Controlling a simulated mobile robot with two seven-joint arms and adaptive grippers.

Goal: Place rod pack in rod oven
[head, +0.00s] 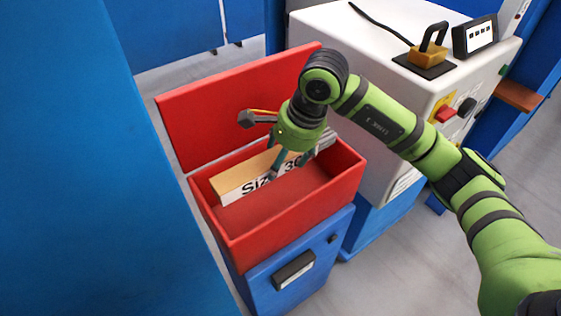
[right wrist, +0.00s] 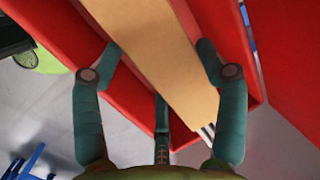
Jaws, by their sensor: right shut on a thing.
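The rod pack (head: 242,181) is a long box with a tan top and a white side bearing partly hidden black lettering. It lies inside the open red box of the rod oven (head: 295,223), along the back wall. My right gripper (head: 287,163) reaches down from above and is shut on the pack near its middle, hiding part of it. In the right wrist view the fingers (right wrist: 160,58) stand on both sides of the tan pack (right wrist: 165,62), with grey rod ends at its near end. My left gripper is not in view.
The red lid (head: 215,108) stands open behind the box. A blue cabinet (head: 318,255) is under it. A white machine (head: 385,60) with a cable and a handled plug stands at the right. A large blue panel (head: 75,170) fills the left side.

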